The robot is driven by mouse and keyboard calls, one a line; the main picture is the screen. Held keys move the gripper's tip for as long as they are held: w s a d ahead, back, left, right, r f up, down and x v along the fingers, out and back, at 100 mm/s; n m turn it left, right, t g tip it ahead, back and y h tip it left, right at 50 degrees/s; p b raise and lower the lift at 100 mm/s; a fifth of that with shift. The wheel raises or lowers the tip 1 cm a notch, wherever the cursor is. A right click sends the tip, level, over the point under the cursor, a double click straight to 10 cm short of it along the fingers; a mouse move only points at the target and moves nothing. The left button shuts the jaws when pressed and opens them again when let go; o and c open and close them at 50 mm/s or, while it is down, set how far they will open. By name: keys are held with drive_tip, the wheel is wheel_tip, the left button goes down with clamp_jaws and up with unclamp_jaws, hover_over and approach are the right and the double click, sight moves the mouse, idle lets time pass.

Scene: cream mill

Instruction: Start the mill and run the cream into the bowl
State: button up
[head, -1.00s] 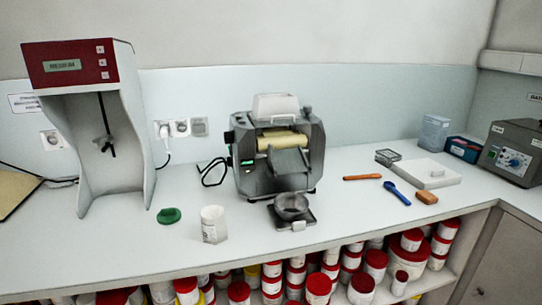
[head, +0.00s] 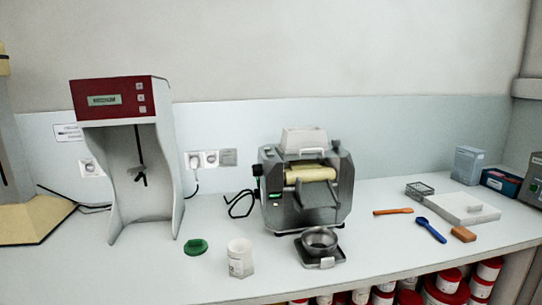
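The mill (head: 305,190) is a grey machine with cream-coloured rollers (head: 306,174), a white hopper (head: 303,140) on top and a sloping metal apron (head: 315,194) at its front. A small green light (head: 275,197) shows on its left front. The metal bowl (head: 320,239) stands on a dark square base (head: 322,255) in front of the mill, below the apron. The bowl's inside looks dark and I cannot make out any cream in it. My gripper is not in view.
A red-topped mixer (head: 122,100) stands at left. An orange spatula (head: 393,211), blue spoon (head: 431,230), brown block (head: 463,234) and white slab (head: 460,208) lie at right.

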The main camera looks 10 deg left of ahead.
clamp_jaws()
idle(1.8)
